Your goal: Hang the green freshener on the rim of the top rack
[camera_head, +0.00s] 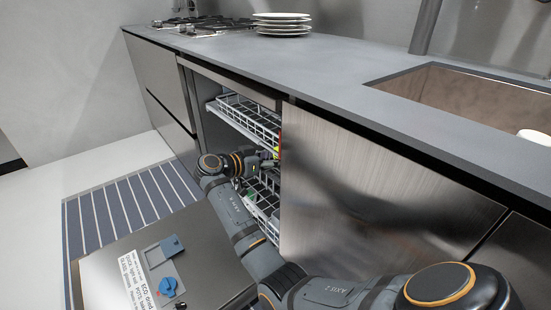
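The top rack (250,122) is a white wire basket pulled partly out of the open dishwasher under the counter. A small yellow-green thing, apparently the green freshener (276,149), shows at the right end of the top rack, beside a small red patch. It is too small to tell whether it hangs on the rim or is held. My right arm reaches in from the lower right, and its gripper (262,163) is just below the top rack, close to the yellow-green thing. The fingers are tiny and partly hidden, so their opening is unclear. My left gripper is out of view.
A lower wire rack (264,195) sits below, partly behind my arm. The open dishwasher door (205,240) lies flat with a label and blue-lidded dispenser. A steel panel (340,190) borders the opening on the right. Plates (282,24) and a sink (465,95) are on the counter.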

